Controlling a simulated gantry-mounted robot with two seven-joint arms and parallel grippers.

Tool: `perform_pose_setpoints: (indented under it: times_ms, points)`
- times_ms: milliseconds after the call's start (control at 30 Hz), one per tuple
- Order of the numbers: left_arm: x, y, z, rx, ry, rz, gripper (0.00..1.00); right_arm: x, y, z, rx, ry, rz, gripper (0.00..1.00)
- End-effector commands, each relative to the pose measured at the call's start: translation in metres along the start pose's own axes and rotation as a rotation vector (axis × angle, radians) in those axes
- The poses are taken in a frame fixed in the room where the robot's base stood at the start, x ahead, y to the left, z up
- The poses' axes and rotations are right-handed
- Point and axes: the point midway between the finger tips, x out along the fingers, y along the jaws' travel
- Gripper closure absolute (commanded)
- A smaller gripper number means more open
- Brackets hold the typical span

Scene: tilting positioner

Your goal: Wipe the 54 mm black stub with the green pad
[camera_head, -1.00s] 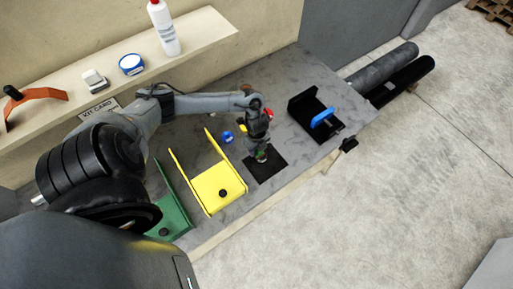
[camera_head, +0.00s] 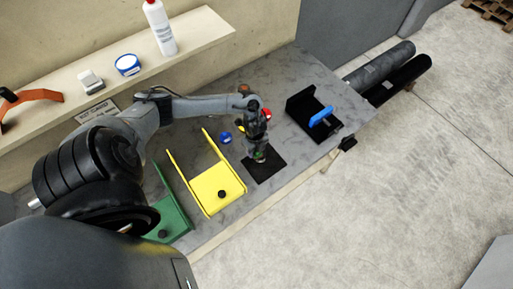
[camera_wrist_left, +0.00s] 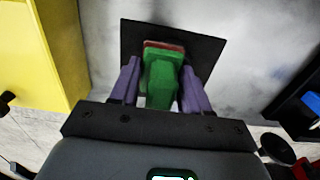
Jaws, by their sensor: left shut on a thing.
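My left gripper (camera_head: 259,156) is over a flat black square mat (camera_head: 268,170) on the grey bench. In the left wrist view its two purple fingers (camera_wrist_left: 159,85) are shut on the green pad (camera_wrist_left: 160,78), which has a reddish strip at its far end. The pad is over the black mat (camera_wrist_left: 198,46); I cannot tell whether it touches. I cannot pick out the 54 mm black stub for certain. A black pipe (camera_head: 402,80) lies beside a dark grey one (camera_head: 381,66) past the bench's right end. My right gripper is not in view.
A yellow fixture (camera_head: 218,188) and a green one (camera_head: 174,222) stand left of the mat. A black fixture with a blue handle (camera_head: 321,117) stands to the right. A blue roll (camera_head: 225,137) lies behind the mat. A shelf at the back holds a white bottle (camera_head: 161,28).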

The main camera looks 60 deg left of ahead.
Motion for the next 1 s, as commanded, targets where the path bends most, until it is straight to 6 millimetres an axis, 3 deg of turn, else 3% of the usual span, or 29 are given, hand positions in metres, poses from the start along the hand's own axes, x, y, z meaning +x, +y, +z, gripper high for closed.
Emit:
perform_pose_setpoints:
  times_ms: [133, 700, 1000]
  points:
    - [-0.029, 0.001, 0.001, 0.001, -0.003, 0.001, 0.82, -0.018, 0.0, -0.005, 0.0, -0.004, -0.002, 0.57]
    - [-0.077, 0.002, 0.003, -0.005, -0.002, 0.001, 0.82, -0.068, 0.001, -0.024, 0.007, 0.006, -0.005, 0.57]
    - [-0.083, 0.003, 0.003, -0.006, -0.002, 0.001, 0.82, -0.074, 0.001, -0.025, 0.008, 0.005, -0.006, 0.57]
